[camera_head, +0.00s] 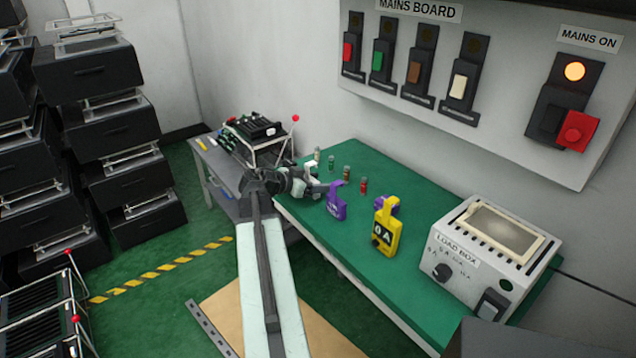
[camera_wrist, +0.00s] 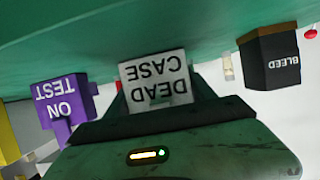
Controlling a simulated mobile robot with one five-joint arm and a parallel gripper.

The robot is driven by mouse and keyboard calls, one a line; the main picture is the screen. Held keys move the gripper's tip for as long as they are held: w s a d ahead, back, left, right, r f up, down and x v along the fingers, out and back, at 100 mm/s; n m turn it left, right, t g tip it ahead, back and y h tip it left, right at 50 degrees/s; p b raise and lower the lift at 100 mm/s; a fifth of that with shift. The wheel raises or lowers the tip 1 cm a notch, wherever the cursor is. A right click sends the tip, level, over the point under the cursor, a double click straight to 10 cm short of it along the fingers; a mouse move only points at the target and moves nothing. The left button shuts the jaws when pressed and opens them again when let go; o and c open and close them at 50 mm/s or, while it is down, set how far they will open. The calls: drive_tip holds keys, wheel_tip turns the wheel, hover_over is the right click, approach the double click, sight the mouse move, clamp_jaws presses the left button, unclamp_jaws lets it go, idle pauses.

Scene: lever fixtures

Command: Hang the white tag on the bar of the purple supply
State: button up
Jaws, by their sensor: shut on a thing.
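The white tag (camera_wrist: 156,80), lettered DEAD CASE, is upside down in the middle of the wrist view. My gripper (camera_wrist: 158,104) is shut on it, with dark jaw parts on both sides. In the head view my gripper (camera_head: 314,187) is at the green bench's left end, and the tag is too small there to make out clearly. A purple ON TEST tag (camera_head: 336,204) stands just right of it, and shows in the wrist view (camera_wrist: 62,98) too. I cannot pick out a purple supply or its bar in either view.
A black BLEED block (camera_wrist: 270,58) is right in the wrist view. Black boxes with white handles (camera_head: 105,125) are stacked left.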

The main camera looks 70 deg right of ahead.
drive_tip(key=o, duration=1.6)
drive_tip(key=shift+c, duration=0.2)
drive_tip(key=shift+r, duration=0.1)
drive_tip(key=p+v, duration=0.3)
drive_tip(key=v, duration=0.4)
drive_tip(key=shift+w+a+r, duration=0.1)
drive_tip(key=shift+w+a, duration=0.1)
drive_tip(key=shift+a, duration=0.15)
